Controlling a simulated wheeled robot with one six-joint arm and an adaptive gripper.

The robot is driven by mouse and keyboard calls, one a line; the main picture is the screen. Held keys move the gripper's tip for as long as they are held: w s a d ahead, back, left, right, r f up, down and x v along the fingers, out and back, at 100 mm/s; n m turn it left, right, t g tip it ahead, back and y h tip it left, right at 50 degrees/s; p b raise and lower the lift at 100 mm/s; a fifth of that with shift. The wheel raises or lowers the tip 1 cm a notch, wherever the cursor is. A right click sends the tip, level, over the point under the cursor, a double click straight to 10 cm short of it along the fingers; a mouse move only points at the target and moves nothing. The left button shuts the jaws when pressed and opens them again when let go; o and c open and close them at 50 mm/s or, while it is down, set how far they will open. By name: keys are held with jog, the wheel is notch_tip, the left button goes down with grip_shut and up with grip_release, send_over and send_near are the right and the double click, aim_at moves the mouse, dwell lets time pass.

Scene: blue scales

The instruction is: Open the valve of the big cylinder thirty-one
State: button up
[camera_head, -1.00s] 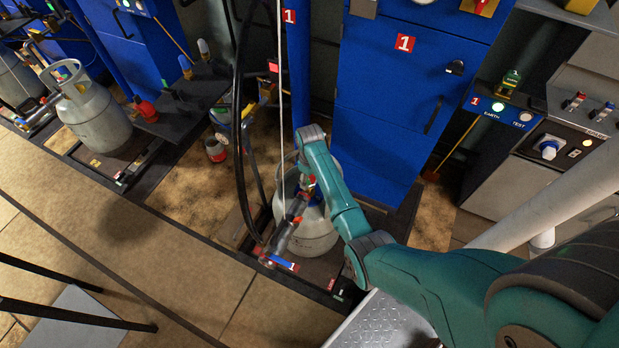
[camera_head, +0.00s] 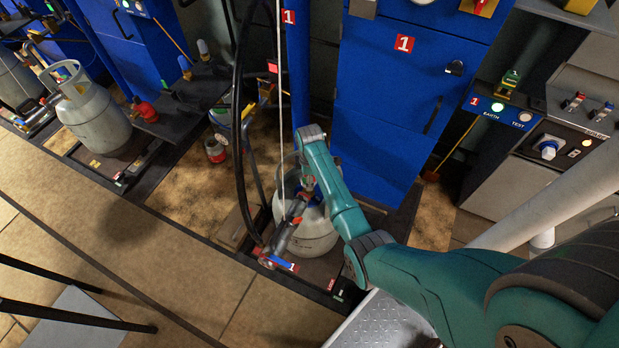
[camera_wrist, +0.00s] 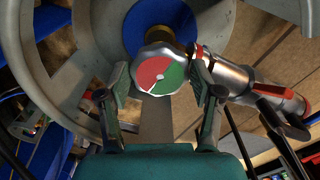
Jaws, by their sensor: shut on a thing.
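The big cylinder (camera_head: 316,232) is grey and stands upright on a dark platform in front of the blue cabinet. Its valve handwheel (camera_wrist: 160,76) shows in the wrist view as a round knob with a red and green face and a silver rim. My gripper (camera_wrist: 161,90) is shut on the handwheel, one finger on each side of it. A blue disc (camera_wrist: 153,27) lies behind the knob. In the head view my arm reaches down to the cylinder's top and hides much of the valve.
A metal coupling (camera_wrist: 270,93) runs off right of the valve. A black hose (camera_head: 238,130) and a pale cord hang close left. Another grey cylinder (camera_head: 95,120) stands at the left.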

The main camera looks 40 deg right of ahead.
dwell(0.4)
jog(key=o, duration=1.1)
jog(key=shift+o, duration=0.2)
notch_tip(320, 180, up, 12)
jog(key=shift+s, duration=0.1)
